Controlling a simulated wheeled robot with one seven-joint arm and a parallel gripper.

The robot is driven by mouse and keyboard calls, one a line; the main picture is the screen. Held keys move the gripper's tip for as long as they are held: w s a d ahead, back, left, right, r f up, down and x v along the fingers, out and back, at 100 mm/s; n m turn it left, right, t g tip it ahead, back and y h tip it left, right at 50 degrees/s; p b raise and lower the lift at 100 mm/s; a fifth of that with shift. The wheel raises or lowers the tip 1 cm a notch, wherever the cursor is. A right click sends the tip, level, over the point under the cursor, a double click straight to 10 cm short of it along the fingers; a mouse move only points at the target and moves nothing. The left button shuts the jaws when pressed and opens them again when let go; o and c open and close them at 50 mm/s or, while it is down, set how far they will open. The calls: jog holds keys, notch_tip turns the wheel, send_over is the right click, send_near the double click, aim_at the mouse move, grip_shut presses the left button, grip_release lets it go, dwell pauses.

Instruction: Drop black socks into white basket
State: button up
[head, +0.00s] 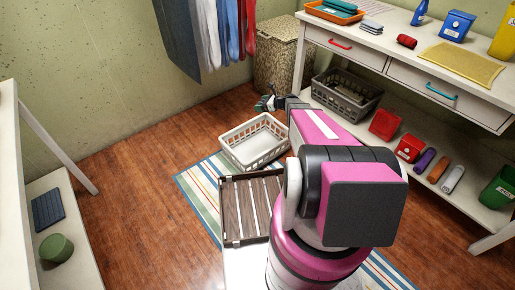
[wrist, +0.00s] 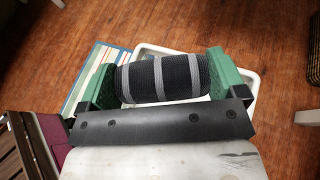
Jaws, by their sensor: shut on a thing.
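The black socks (wrist: 165,78) are a dark roll with grey stripes, seen in the wrist view between the green fingers of my gripper (wrist: 163,80). My gripper is shut on the roll, one finger at each end. In the head view my gripper (head: 270,103) shows small behind my arm, near the far end of the white basket. The white basket (head: 232,138) stands on the floor, partly over the striped rug, and looks empty. In the wrist view its white rim (wrist: 147,48) shows behind and below the socks. The socks hide much of the basket there.
A grey basket (head: 347,96) stands on the bench's lower shelf (head: 400,168) at right. A wicker hamper (head: 278,52) stands at the back. Floor left of the rug is clear.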

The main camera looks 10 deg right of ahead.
jog(key=w+f, duration=0.3)
jog(key=f, duration=2.2)
jog(key=shift+a+f, duration=0.15)
jog(key=shift+f, duration=0.05)
jog(key=o, duration=0.6)
jog(key=shift+r, duration=0.1)
jog(key=v, duration=1)
jog(key=shift+s+d+r, duration=0.2)
jog(key=shift+r, duration=0.05)
